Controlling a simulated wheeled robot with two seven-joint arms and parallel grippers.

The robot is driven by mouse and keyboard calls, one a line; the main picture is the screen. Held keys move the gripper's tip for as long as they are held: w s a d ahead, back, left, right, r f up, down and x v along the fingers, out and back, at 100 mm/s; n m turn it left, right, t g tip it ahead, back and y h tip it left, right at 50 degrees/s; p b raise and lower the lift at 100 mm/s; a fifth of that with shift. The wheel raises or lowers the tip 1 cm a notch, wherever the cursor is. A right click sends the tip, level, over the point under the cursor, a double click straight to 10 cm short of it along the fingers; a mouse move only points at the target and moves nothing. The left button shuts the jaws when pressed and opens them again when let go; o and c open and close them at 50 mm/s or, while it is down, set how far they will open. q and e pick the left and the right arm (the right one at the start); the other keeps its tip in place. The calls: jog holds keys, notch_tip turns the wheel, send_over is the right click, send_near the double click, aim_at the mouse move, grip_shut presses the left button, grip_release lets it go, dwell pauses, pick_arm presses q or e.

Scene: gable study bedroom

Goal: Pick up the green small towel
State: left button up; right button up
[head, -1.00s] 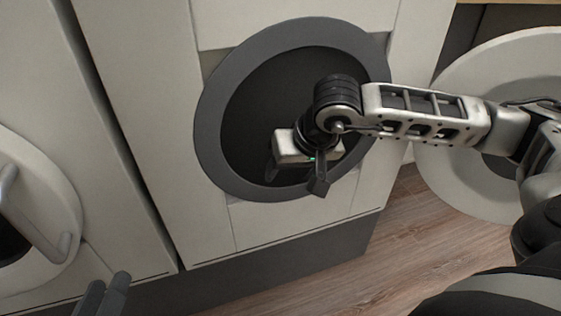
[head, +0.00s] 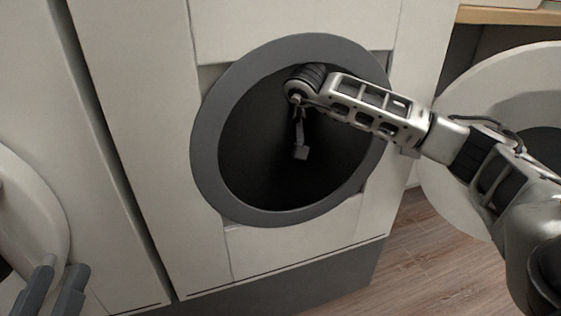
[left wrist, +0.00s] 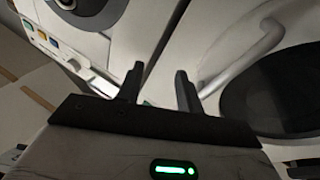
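My left gripper (head: 63,266) is at the bottom left of the head view, outside the machine. In the left wrist view its two fingers (left wrist: 159,72) stand apart with nothing between them.
The opening has a grey rim (head: 208,180) in a white front. Its round white door (head: 447,130) hangs open at the right, behind my right arm. Another round door (head: 35,205) stands at the left, near my left gripper. Wooden floor (head: 410,270) is clear at lower right.

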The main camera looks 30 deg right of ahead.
jog(key=x, duration=0.2)
jog(key=shift+f+b, duration=0.3)
jog(key=shift+f, duration=0.05)
jog(key=shift+w+f, duration=0.1)
pick_arm(q)
jog(key=shift+r+m+t+h, duration=0.4)
jog(key=shift+r+m+h, duration=0.35)
jog(key=shift+r, duration=0.2)
pick_arm(e)
jog(key=c, duration=1.1)
